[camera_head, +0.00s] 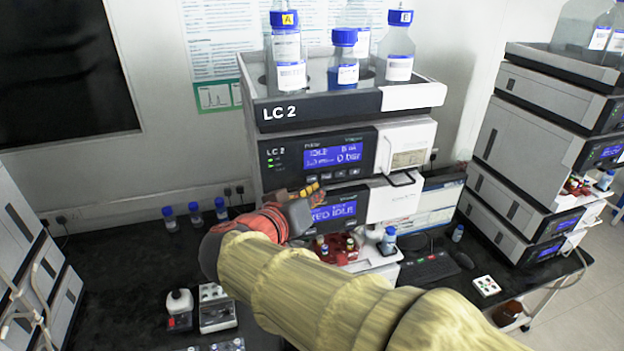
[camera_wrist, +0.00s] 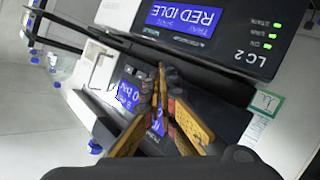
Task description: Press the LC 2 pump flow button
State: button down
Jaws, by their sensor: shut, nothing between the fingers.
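The LC 2 pump module (camera_head: 288,152) is the upper unit of the middle stack, under the bottle tray. Its blue screen (camera_head: 333,156) reads IDLE and 0 bar, with a row of small buttons (camera_head: 326,176) below it. My gripper (camera_head: 318,187) is just below the left end of that row, in front of the seam above the lower module (camera_head: 336,211). In the wrist view my gripper (camera_wrist: 160,68) has its fingertips together and empty, overlapping the pump front beside its screen (camera_wrist: 128,96). I cannot tell whether the fingertips touch anything. The flow button's own label is too small to read.
Capped bottles stand in the tray (camera_head: 278,114) on top. Vials and red parts (camera_head: 338,247) sit below the lower module. A keyboard (camera_head: 428,268) and another instrument stack (camera_head: 540,140) are to the right. The black bench (camera_head: 110,270) is partly clear at left.

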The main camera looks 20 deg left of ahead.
jog(key=shift+w+a+f+b, duration=0.15)
jog(key=shift+w+b, duration=0.1)
jog(key=shift+b, duration=0.4)
jog(key=shift+w+r, duration=0.1)
jog(key=shift+r, duration=0.1)
dwell(0.3)
jog(key=shift+w+a+b, duration=0.25)
jog(key=shift+w+b, duration=0.1)
jog(key=shift+b, duration=0.25)
dwell(0.5)
jog(key=shift+s, duration=0.15)
jog(key=shift+s+d+b, duration=0.45)
jog(key=shift+s+b, duration=0.15)
jog(key=shift+b, duration=0.35)
jog(key=s+b, duration=0.1)
jog(key=s+d+b, duration=0.2)
jog(key=s+b, duration=0.1)
jog(key=shift+s+d, duration=0.1)
jog(key=shift+d, duration=0.15)
